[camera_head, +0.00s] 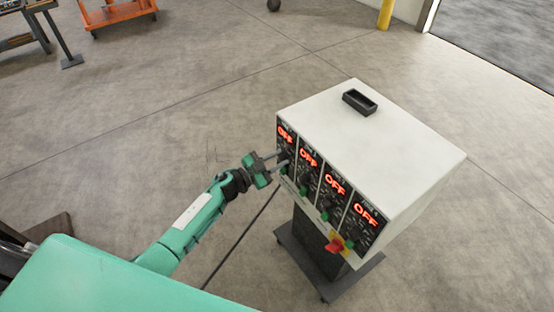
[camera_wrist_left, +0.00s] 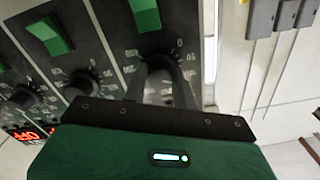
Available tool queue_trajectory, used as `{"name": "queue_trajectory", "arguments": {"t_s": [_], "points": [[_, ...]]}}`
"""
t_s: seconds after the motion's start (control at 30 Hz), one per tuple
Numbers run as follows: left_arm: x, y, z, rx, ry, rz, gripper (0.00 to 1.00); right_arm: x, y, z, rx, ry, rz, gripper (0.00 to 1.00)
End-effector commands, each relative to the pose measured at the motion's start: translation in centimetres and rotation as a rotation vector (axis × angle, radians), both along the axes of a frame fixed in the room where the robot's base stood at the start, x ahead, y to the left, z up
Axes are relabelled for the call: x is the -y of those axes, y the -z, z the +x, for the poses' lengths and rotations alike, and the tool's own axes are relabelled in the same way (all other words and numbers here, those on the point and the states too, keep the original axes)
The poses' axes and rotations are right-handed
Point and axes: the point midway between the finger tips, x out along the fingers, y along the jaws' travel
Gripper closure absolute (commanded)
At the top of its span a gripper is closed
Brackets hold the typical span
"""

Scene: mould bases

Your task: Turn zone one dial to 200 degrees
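A white control box (camera_head: 372,165) on a dark stand carries a row of black zone panels, each with a red OFF display, a black dial and a green switch. The zone one panel (camera_head: 286,150) is at the far left in the head view. My left gripper (camera_head: 280,162) is at this panel, its fingers pointing at the dial. In the left wrist view the zone one dial (camera_wrist_left: 157,62) is mostly hidden by the two fingers, which stand apart on either side of it. I cannot tell whether they touch it. The zone one switch (camera_wrist_left: 145,14) is beside it. My right gripper is not in view.
Neighbouring dials (camera_wrist_left: 83,82) sit close to the left of my fingers in the wrist view. A red and yellow main switch (camera_head: 336,245) is on the box's lower front. A black handle (camera_head: 360,102) is on top. The floor around the stand is clear.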

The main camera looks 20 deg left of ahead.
Motion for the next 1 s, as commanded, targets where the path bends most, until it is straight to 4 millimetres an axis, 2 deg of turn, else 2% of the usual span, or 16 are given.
{"name": "queue_trajectory", "arguments": {"t_s": [0.47, 0.93, 1.0], "points": [[0.0, 0.1, 0.0, 0.048, 0.001, 0.063, 0.95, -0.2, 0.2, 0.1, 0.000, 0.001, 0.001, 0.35], [0.0, 0.3, -0.1, 0.290, 0.001, 0.371, 0.95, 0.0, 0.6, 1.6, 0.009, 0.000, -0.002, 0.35], [0.0, 0.3, -0.1, 0.330, 0.000, 0.424, 0.95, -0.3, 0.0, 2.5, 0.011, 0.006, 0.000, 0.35]]}}
